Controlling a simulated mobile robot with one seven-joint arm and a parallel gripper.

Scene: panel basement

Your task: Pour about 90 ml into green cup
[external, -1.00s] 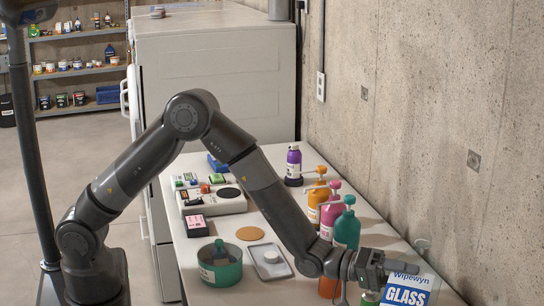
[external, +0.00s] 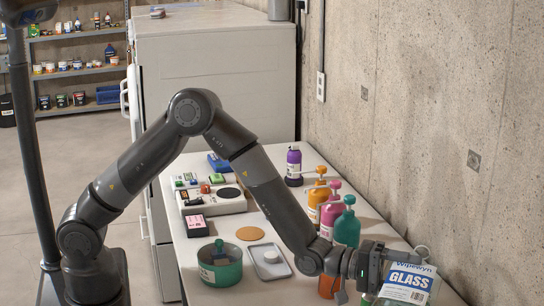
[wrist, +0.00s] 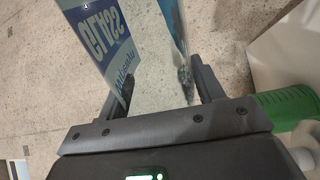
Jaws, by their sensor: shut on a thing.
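My gripper (external: 385,265) is shut on a bottle with a white and blue label reading "Wipewyn GLASS" (external: 408,284), above the near right end of the counter. In the wrist view the bottle's label (wrist: 102,45) appears upside down between the fingers. A green ribbed thing (wrist: 287,104) shows at the right of the wrist view, beside my gripper; a bit of green (external: 367,299) also shows below my gripper in the external view. I cannot tell whether this is the green cup. A wide teal-green container (external: 221,270) with a pale label stands at the counter's front left. No liquid is seen flowing.
A purple bottle (external: 293,166) is farther back. A grey tray (external: 267,274) and a round cork mat (external: 249,233) lie left of my forearm. The concrete wall (external: 430,130) bounds the right.

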